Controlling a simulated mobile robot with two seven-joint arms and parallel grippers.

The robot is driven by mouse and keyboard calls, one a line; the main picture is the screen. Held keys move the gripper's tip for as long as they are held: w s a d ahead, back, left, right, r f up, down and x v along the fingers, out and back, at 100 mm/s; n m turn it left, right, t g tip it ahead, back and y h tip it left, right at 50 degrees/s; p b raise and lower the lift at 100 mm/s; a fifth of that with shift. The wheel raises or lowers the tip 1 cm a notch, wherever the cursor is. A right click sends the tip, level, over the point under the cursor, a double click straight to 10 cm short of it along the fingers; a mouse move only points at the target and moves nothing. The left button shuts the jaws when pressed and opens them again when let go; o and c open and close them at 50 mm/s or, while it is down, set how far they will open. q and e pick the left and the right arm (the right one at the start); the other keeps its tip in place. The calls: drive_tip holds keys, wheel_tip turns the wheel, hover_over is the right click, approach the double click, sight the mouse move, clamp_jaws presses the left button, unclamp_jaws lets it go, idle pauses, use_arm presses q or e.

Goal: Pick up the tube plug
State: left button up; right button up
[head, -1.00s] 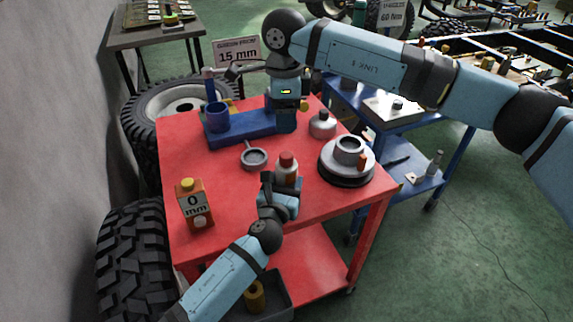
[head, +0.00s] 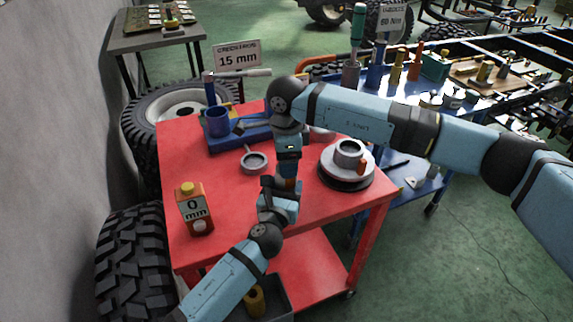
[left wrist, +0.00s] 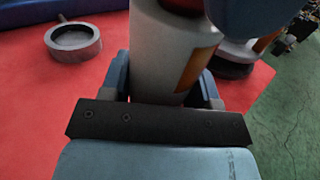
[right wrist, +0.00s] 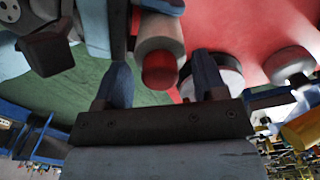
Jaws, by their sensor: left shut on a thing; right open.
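The tube (left wrist: 160,50) is pale with an orange-brown label and stands upright in the left wrist view. My left gripper (head: 284,190) is shut on it, above the front part of the red cart. The tube plug (right wrist: 160,73) is a red cap on the tube's end in the right wrist view. My right gripper (head: 289,172) points down over the tube, open, with one finger on each side of the plug and gaps between. In the head view the right gripper hides the plug and most of the tube.
The red cart top (head: 235,200) is clear at front centre. A grey ring dish (head: 255,163), a flanged hub (head: 348,155), a blue fixture (head: 230,138) and an orange carton (head: 194,208) stand around the grippers. A blue cart (head: 400,200) stands to the right.

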drive_tip(key=shift+f, duration=0.25)
drive_tip(key=c, duration=1)
drive_tip(key=shift+r, duration=0.1)
wheel_tip(320, 180, up, 10)
drive_tip(key=shift+f, duration=0.1)
use_arm(q)
drive_tip(key=o, duration=1.1)
drive_tip(key=shift+o, duration=0.2)
